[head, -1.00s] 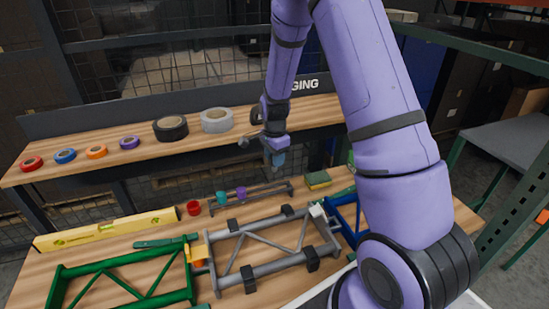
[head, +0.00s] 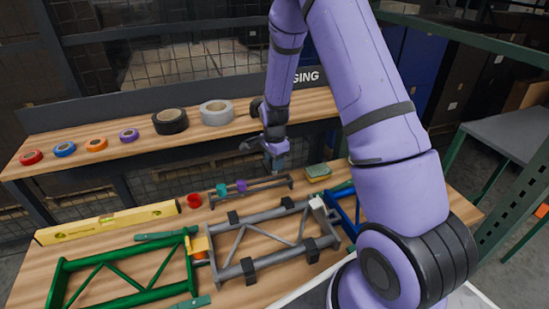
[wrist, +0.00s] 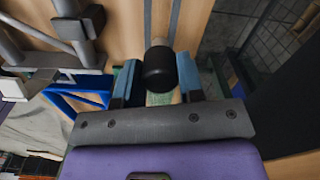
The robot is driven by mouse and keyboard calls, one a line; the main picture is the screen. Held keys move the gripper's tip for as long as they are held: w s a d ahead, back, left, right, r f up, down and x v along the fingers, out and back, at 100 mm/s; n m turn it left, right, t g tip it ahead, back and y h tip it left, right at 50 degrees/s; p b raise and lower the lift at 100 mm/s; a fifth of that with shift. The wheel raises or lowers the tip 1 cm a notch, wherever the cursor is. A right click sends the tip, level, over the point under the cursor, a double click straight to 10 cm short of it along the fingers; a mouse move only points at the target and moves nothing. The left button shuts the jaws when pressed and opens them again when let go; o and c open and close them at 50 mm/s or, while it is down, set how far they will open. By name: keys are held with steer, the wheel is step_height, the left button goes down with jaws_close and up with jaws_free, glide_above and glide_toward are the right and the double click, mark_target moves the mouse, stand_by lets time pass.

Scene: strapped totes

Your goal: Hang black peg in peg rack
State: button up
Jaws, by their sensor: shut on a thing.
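The peg rack (head: 264,185) is a low grey rail at the back of the workbench. A teal peg (head: 222,190) and a purple peg (head: 241,186) sit on its left half. My gripper (head: 277,167) is at the rack's right part, pointing down. In the wrist view, my gripper (wrist: 158,88) is shut on the black peg (wrist: 160,70), a dark cylinder between its blue-grey fingers. In the head view the black peg cannot be made out. Whether it touches the rack is unclear.
A yellow-green sponge (head: 318,172) lies right of the rack, and a red cup (head: 194,201) stands to its left. Grey (head: 275,218), green (head: 120,250) and blue frames fill the front. A yellow level (head: 110,222) lies left. Tape rolls (head: 170,121) line the shelf behind.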

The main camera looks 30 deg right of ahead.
mark_target(274, 173)
steer(key=shift+f, duration=2.65)
steer(key=o, duration=1)
steer(key=shift+o, duration=0.2)
step_height(274, 173, up, 11)
steer(key=shift+f, duration=0.15)
steer(key=shift+a, duration=0.1)
